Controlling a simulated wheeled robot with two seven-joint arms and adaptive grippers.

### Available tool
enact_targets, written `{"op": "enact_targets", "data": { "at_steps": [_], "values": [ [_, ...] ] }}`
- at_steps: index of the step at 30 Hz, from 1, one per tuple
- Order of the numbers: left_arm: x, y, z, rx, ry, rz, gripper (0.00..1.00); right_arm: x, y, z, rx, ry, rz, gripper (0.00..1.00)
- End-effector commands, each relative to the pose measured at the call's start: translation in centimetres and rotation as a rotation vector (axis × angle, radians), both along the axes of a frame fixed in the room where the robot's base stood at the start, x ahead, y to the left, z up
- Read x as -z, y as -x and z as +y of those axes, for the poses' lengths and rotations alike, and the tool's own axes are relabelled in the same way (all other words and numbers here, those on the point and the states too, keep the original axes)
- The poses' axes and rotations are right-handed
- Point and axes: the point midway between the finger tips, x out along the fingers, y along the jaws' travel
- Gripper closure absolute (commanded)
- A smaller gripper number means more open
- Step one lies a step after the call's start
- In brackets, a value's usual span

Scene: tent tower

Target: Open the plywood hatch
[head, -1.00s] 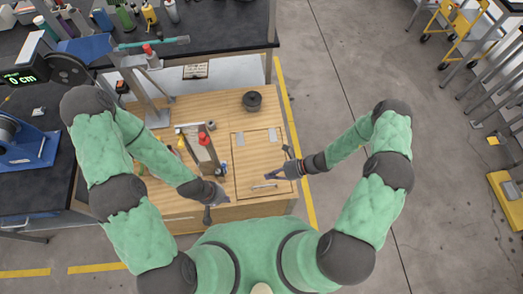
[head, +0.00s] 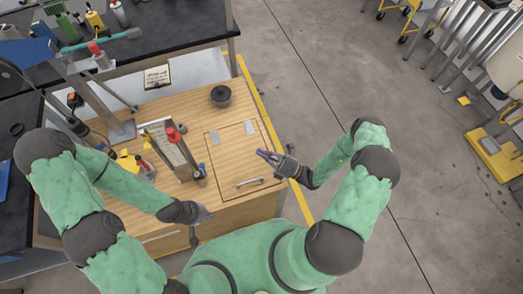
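The plywood hatch (head: 232,157) lies flat and closed in the top of the wooden cabinet, with two grey hinge plates at its far edge. Its metal bar handle (head: 250,182) sits near the edge closest to me. My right gripper (head: 262,154) is over the right part of the hatch, beyond the handle; its fingers point left and a gap between them is hard to make out. My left gripper (head: 208,215) is at the cabinet's front edge, left of the handle; its fingers are small and partly hidden.
A dark round pot (head: 221,96) stands behind the hatch. Left of the hatch are a red-topped tool stand (head: 172,136) and a blue-capped item (head: 202,170). A notebook (head: 157,77) lies at the back. Open floor (head: 330,80) is on the right.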

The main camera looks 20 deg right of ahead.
Motion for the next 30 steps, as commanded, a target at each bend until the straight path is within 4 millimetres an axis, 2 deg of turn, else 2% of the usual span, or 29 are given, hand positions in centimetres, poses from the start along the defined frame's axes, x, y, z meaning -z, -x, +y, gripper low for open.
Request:
{"op": "enact_targets", "data": {
  "at_steps": [12, 21, 30],
  "values": [
    [0.1, 0.0, 0.0, 0.0, 0.0, 0.0, 1.0, -2.9, -4.4, 5.5, -0.006, 0.002, -0.003, 1.0],
    [0.3, 0.0, 0.0, 0.0, 0.0, 0.0, 1.0, -4.8, -7.3, 5.3, -0.003, 0.003, -0.001, 1.0],
    [0.3, 0.0, 0.0, 0.0, 0.0, 0.0, 1.0, -5.0, -7.8, 5.2, -0.001, 0.002, 0.0, 1.0]
  ]
}}
